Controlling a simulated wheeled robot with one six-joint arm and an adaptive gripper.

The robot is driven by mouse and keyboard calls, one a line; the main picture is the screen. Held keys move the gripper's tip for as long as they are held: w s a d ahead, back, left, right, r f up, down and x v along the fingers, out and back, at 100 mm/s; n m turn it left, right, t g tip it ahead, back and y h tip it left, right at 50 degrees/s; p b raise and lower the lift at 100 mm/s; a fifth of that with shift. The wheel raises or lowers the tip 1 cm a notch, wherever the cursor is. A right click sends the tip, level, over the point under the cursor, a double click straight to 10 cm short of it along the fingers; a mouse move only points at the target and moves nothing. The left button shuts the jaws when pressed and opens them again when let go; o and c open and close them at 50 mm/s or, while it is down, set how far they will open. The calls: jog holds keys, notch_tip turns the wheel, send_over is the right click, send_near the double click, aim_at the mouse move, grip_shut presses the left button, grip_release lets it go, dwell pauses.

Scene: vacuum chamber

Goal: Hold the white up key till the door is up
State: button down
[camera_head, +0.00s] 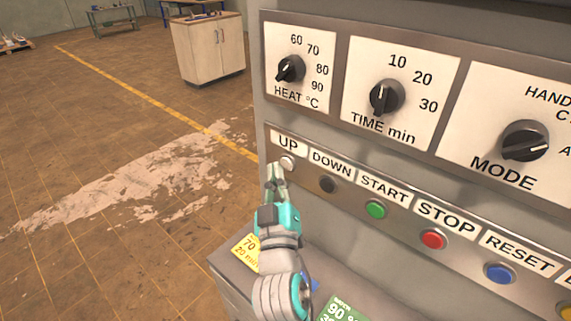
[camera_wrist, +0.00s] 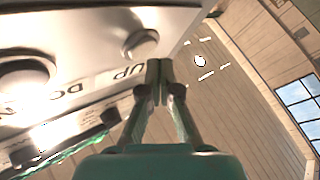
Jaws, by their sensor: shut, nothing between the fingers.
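The white up key (camera_head: 287,162) sits under the UP label at the left end of the lower key row. It also shows in the wrist view as a pale round button (camera_wrist: 140,43). My gripper (camera_head: 275,168) is shut and empty, its fingertips just left of and slightly below the key in the head view. In the wrist view my gripper's tips (camera_wrist: 158,70) are close beside the key, with a small gap in the picture; I cannot tell whether they touch it. The door is not in view.
The black DOWN key (camera_head: 327,184) is next to the up key, followed by the green START key (camera_head: 376,209) and red STOP key (camera_head: 433,239). The HEAT knob (camera_head: 290,69) is above. A ledge with cards (camera_head: 247,252) lies below. Open floor is left.

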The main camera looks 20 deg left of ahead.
jog(key=shift+s, duration=0.2)
jog(key=shift+s+a, duration=0.3)
jog(key=shift+s, duration=0.45)
jog(key=shift+s+a, duration=0.25)
jog(key=shift+s, duration=0.55)
jog(key=shift+s+a, duration=0.3)
jog(key=shift+s, duration=0.45)
